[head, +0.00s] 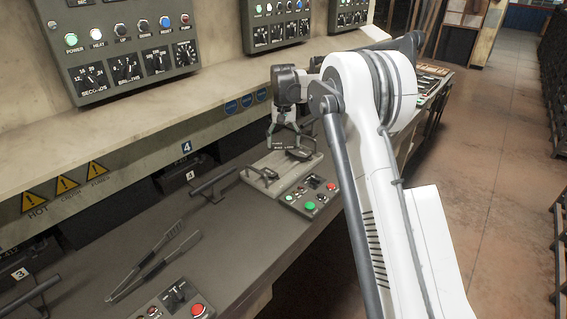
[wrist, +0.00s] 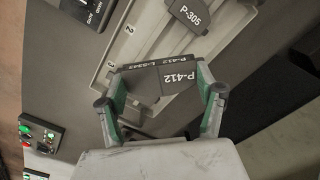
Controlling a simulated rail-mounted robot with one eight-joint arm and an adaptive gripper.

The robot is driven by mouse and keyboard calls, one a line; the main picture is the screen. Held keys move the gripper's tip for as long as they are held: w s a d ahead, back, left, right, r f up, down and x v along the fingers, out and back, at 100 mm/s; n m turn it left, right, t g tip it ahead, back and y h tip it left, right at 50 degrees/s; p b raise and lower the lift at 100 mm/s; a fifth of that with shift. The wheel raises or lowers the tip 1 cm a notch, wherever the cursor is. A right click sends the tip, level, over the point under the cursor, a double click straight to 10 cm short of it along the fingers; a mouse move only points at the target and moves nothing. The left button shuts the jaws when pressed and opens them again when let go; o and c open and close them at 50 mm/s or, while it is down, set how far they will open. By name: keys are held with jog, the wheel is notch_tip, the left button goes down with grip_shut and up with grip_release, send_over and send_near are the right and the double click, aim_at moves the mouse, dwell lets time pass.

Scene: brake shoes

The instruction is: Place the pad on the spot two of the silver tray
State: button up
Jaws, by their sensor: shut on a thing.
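My gripper (wrist: 160,84) is shut on a dark pad marked P-412 (wrist: 177,79), held between its two green-lined fingers in the wrist view. The silver tray (wrist: 148,22) lies beyond the held pad, with a printed number 2 near its upper left part. Another dark pad marked P-305 (wrist: 187,17) lies on the tray. In the head view my gripper (head: 283,140) is over the tray (head: 264,183), with a dark pad (head: 301,154) on the tray's right side. The held pad hides part of the tray, and I cannot tell whether it touches it.
A control box with green and red buttons (head: 311,197) stands right beside the tray. Tongs (head: 155,262) lie on the bench at lower left. A bar handle (head: 213,180) projects left of the tray. Panels with knobs (head: 128,45) hang above.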

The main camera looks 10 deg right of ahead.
jog(key=shift+f, duration=4.2)
jog(key=o, duration=1.4)
